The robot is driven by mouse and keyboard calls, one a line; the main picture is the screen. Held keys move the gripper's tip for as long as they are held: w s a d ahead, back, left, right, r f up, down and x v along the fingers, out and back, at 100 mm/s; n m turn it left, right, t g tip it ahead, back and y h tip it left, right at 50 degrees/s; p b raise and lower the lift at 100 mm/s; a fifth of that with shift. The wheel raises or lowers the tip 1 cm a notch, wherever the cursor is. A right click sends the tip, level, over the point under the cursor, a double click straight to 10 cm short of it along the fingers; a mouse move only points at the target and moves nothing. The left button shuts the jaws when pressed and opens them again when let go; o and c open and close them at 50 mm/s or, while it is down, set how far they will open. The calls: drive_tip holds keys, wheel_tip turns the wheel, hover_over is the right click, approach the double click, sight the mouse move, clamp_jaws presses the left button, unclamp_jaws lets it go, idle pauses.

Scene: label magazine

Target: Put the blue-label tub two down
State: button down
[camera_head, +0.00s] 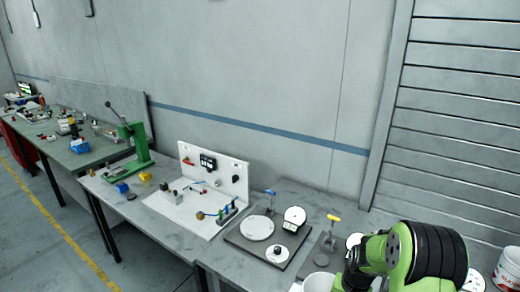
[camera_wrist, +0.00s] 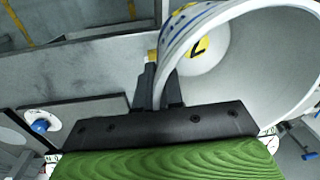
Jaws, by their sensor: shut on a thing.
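My gripper (camera_wrist: 165,88) is shut on the wall of a white tub (camera_wrist: 275,62) in the wrist view. The tub is open at the top and its mouth is turned partly toward the wrist camera. Blue print and a bit of yellow show on its outer side, and a round yellow sticker with a black mark shows inside it. In the head view a white tub (camera_head: 319,284) shows at the bottom edge beside my green arm, partly cut off; my gripper is hidden there. Another white tub with red lettering (camera_head: 509,268) stands at the right edge.
A grey bench (camera_head: 222,262) carries a dark plate with round white discs (camera_head: 257,228) and a yellow-handled tool (camera_head: 333,218). A white board stand (camera_head: 215,172) and a green press (camera_head: 135,140) stand further left. A wall and shutter close the back.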

drive_tip(key=s+a+f+n, duration=0.2)
drive_tip(key=a+f+n, duration=0.35)
drive_tip(key=a, duration=0.35)
wheel_tip(320, 180, down, 9)
drive_tip(key=b, duration=1)
drive_tip(key=shift+n, duration=0.25)
